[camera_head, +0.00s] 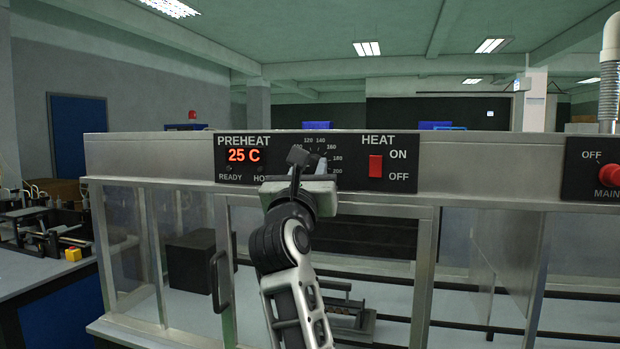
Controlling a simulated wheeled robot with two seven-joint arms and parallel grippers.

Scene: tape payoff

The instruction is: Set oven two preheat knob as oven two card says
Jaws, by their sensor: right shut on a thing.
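The preheat panel (228,178) on the front of the metal housing shows "25 C" in red digits (244,155). READY and HOT labels sit below it. The preheat knob is mostly hidden behind my right gripper (309,161), in the middle of a dial (333,149) with white numbers, of which 120, 140, 160, 180 and 200 can be read. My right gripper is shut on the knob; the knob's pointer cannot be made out. My left gripper is not in view. No oven card is in view.
A red HEAT switch (376,166) with ON and OFF marks sits right of the dial. Below is a glazed enclosure with a door handle (220,281). A bench with equipment (50,236) stands at left.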

